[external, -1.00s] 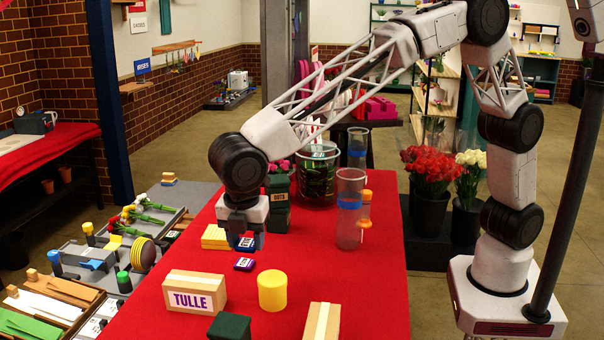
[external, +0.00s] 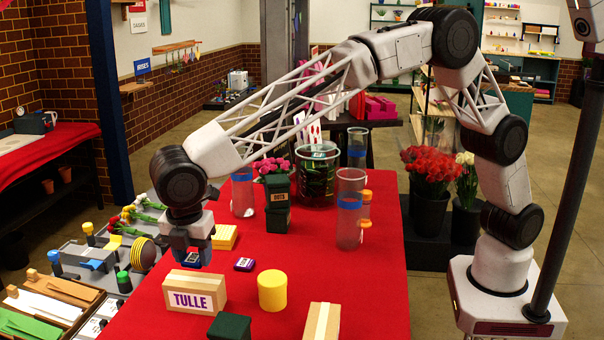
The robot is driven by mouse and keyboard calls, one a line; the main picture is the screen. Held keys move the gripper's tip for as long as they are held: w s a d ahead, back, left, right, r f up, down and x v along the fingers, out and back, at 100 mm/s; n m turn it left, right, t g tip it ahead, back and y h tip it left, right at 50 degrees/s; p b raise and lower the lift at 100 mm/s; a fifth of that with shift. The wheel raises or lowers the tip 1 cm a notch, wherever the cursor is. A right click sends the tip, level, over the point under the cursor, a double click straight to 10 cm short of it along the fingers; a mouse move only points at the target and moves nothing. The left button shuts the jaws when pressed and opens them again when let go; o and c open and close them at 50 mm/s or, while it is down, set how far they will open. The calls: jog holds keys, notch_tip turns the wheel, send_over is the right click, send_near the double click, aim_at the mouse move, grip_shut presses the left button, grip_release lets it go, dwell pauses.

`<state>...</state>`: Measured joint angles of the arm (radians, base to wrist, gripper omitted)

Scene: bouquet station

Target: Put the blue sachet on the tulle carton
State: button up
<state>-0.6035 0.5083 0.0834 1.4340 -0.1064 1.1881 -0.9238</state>
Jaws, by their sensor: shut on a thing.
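The tulle carton (external: 195,283) is a brown box with a pale tape strip and a white label reading TULLE, near the front left of the red table. My gripper (external: 192,262) is just behind and above the carton, pointing down. It is shut on the blue sachet (external: 191,258), a small blue packet with a pale label, seen between the fingers. The fingers hide part of the sachet. I cannot tell the exact gap between the sachet and the carton top.
A small purple sachet (external: 244,264) lies right of my gripper. A yellow box (external: 224,237) is behind it. A yellow cylinder (external: 272,290), a dark green box (external: 230,327) and a brown carton (external: 322,321) stand nearby. Dark green boxes (external: 278,204) and glass vases (external: 349,213) stand farther back.

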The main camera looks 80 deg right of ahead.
aim_at(189, 259)
jog(key=shift+w+a, duration=0.25)
jog(key=shift+w, duration=0.15)
jog(key=shift+f, duration=1.75)
jog(key=shift+f, duration=0.15)
jog(key=o, duration=0.9)
jog(key=r, duration=0.4)
jog(key=a+r, duration=0.1)
jog(key=r, duration=0.7)
jog(key=shift+a+r, duration=0.1)
jog(key=shift+a, duration=0.1)
